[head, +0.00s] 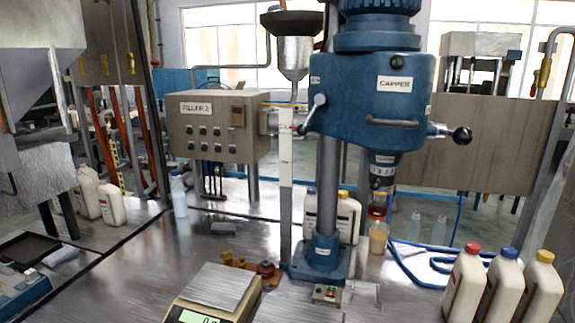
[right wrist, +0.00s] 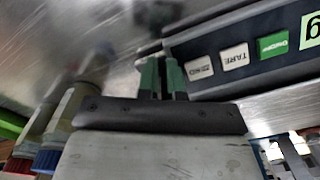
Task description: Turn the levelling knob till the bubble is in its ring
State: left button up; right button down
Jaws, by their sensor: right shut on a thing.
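The bench scale (head: 236,303) has a square metal pan and a lit display, and stands at the bottom of the head view. In the right wrist view its dark front panel (right wrist: 190,45) with buttons, one marked TARE, lies right beside my right gripper (right wrist: 160,62). The gripper's green fingers are close together at the scale's edge, shut on a small dark part, apparently the levelling knob, which is mostly hidden between and beyond them. The bubble and its ring cannot be made out in either view. My left gripper is in neither view.
Bottles with red (head: 466,281), blue (head: 499,287) and yellow caps (head: 541,289) stand at the right. The blue capper (head: 372,95) rises behind the scale. The metal bench is bare to the scale's left.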

jog(key=shift+s+a+f, duration=0.1)
jog(key=shift+s+f, duration=0.35)
jog(key=shift+f, duration=0.25)
notch_tip(320, 180, up, 6)
jog(key=p, duration=0.2)
jog(key=shift+w+r, duration=0.15)
jog(key=shift+w, duration=0.2)
jog(key=shift+w+p, duration=0.15)
jog(key=shift+p, duration=0.2)
